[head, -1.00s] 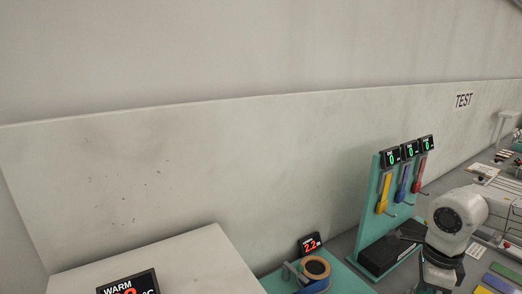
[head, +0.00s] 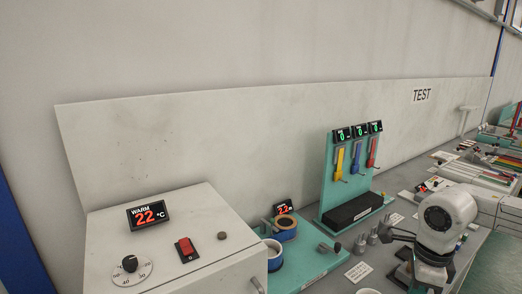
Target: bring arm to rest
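My white arm stands at the right of the head view, with a round dark joint cap facing the camera. Dark thin parts that look like my gripper (head: 402,236) show at its left side; whether the fingers are open or shut is unclear. No held object can be made out. A tape roll (head: 285,228) with a tan rim sits on a teal tape station (head: 312,262), left of my arm and apart from it. A second ring with a blue outside (head: 273,255) sits in front of it, partly hidden by the white box.
A white WARM box (head: 205,215) with a display, dial and red switch fills the lower left. A teal rack (head: 327,185) holds yellow, blue and red tools above a black block (head: 353,212). Small metal pieces (head: 372,238) stand near my arm. A wall panel runs behind.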

